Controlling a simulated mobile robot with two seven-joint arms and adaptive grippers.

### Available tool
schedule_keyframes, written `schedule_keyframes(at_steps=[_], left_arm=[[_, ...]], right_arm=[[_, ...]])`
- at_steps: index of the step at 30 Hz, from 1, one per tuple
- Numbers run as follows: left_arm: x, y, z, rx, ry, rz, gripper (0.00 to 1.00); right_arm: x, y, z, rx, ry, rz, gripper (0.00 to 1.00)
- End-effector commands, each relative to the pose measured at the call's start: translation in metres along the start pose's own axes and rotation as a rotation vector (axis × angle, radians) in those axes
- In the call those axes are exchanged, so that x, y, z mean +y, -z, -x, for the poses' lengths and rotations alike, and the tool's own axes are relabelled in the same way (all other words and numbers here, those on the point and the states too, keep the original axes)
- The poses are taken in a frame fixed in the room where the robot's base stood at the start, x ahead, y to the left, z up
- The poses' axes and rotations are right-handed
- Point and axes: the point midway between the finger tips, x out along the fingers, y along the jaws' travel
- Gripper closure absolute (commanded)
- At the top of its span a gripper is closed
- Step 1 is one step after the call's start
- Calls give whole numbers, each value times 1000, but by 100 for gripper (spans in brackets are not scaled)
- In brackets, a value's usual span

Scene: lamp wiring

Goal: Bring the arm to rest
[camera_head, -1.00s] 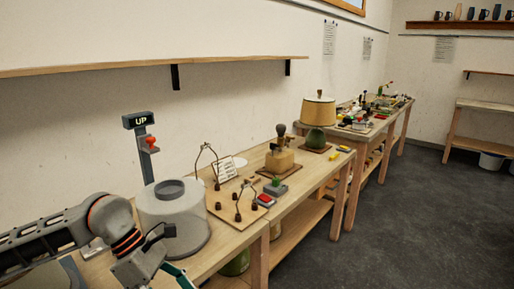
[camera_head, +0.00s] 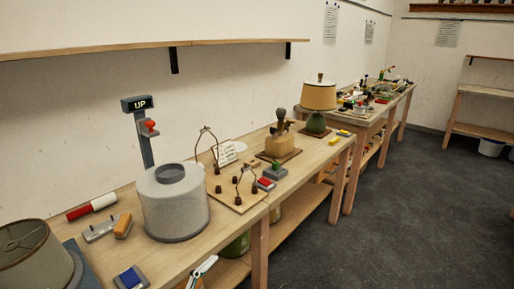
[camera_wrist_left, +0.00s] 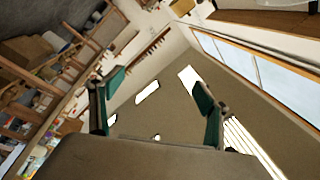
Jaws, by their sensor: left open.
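My left gripper (camera_wrist_left: 158,84) is open and empty in the wrist view. Its two teal-padded fingers stand apart, with the ceiling and upper walls behind them, away from the table. In the head view the left arm no longer covers the workbench. A small white and teal piece (camera_head: 204,267) shows at the bottom edge by the bench front; I cannot tell what it is. My right gripper does not clearly show.
The workbench (camera_head: 180,254) holds a grey cylinder (camera_head: 175,205), a post with an "UP" sign (camera_head: 139,104), a lampshade (camera_head: 28,250), a wired board (camera_head: 226,193) and a lit-coloured lamp (camera_head: 318,98). Open floor (camera_head: 400,220) lies to the right.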

Motion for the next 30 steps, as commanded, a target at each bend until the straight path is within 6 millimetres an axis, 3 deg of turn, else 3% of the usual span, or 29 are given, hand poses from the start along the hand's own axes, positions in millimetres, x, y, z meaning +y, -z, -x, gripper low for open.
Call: schedule_keyframes(at_steps=[1,3,6,12,15,20,30], left_arm=[[17,-26,21,-114,-5,113,24],[39,-58,50,-261,-10,255,24],[73,-95,97,-453,-17,436,24],[131,-132,185,-740,-26,697,24],[148,-138,212,-820,-28,770,24],[159,-140,229,-871,-29,815,24],[159,-140,229,-871,-30,814,24]], right_arm=[[0,0,0,0,0,0,76],[0,0,0,0,0,0,76],[0,0,0,1,0,0,76],[0,2,0,3,-1,0,76],[0,2,0,3,-1,0,76],[1,2,0,3,-1,0,76],[1,2,0,3,-1,0,76]])
